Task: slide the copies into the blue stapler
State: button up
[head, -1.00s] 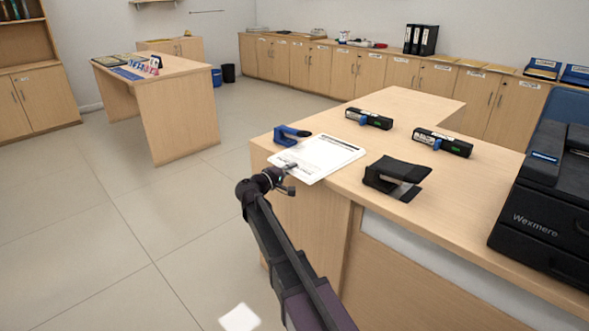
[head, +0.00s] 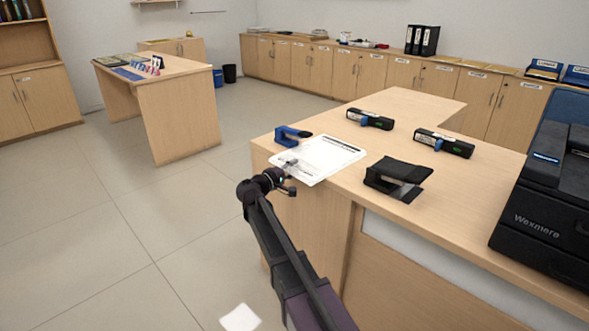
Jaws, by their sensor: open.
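The copies (head: 335,156) are a white printed stack lying flat on the counter's near left corner. The blue stapler (head: 291,135) stands at the counter's left edge, just beyond the copies' left corner; I cannot tell whether any paper is between its jaws. My gripper (head: 289,176) is open at the near edge of the copies. One finger shows over the paper and the other lower, by the counter edge. It holds nothing that I can see, and whether the paper lies between the fingers is too small to tell.
A black stapler-like device (head: 392,178) stands right of the copies. Two black handheld devices, a left one (head: 370,119) and a right one (head: 443,143), lie farther back. A black printer (head: 545,200) fills the right end. The counter (head: 400,105) is clear between them.

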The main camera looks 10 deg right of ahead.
jog(key=shift+a, duration=0.1)
jog(key=v, duration=1.2)
jog(key=shift+r, duration=0.1)
jog(key=s+d+f+m+g+y, duration=0.4)
jog(key=s+d+f+g+y, duration=0.15)
jog(key=s+d+f, duration=0.65)
jog(key=s+d+f+m+g+y, duration=0.1)
jog(key=s+f+m+g+y, duration=0.15)
jog(key=s+y, duration=0.35)
jog(key=s+f+m+g+y, duration=0.1)
jog(key=s+f+g+y, duration=0.25)
jog(key=s, duration=0.45)
notch_tip(320, 180, up, 34)
jog(key=p, duration=3.4)
jog(key=shift+t+p, duration=0.4)
jog(key=shift+t, duration=0.05)
